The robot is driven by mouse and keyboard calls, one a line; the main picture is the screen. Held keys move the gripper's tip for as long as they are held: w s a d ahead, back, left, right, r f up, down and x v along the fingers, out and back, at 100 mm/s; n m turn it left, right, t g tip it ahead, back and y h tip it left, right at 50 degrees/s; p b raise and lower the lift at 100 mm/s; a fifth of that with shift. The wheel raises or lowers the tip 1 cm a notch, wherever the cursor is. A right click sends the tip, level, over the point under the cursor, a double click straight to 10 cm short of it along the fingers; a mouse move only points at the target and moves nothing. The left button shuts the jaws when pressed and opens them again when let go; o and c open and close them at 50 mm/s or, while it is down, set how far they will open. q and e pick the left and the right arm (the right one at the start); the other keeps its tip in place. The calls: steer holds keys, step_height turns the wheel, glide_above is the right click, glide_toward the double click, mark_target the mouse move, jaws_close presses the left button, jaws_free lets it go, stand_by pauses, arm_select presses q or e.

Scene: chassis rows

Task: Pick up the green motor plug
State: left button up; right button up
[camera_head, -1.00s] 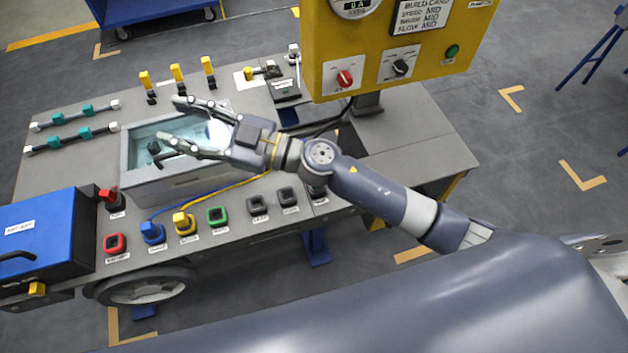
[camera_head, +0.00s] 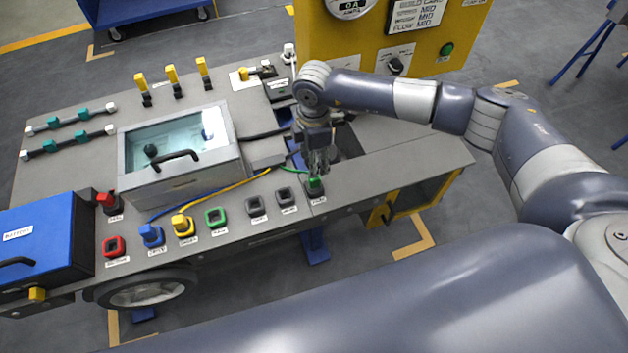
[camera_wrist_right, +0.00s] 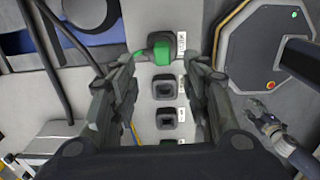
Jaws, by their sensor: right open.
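The green motor plug (camera_head: 315,184) sits in a dark socket at the right end of the front row on the chassis. My right gripper (camera_head: 318,168) points down just above it and partly covers it in the head view. In the right wrist view the green plug (camera_wrist_right: 163,48) shows ahead, between and beyond the fingertips of my right gripper (camera_wrist_right: 167,68). That gripper is open and empty, its fingers on either side of the socket row. I cannot see contact with the plug. My left gripper is not in the head view.
Empty dark sockets (camera_head: 256,206) and a green-rimmed socket (camera_head: 215,217) lie left of the plug. Blue (camera_head: 151,234) and yellow (camera_head: 183,225) plugs stand further left. A glass-lidded box (camera_head: 180,143) is behind them. The yellow panel (camera_head: 430,40) rises at the back.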

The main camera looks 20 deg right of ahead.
mark_target(314, 183)
step_height(314, 183, down, 9)
steer(key=shift+s+r+p, duration=0.15)
steer(key=shift+r+p, duration=0.05)
steer(key=shift+p, duration=0.45)
jaws_close()
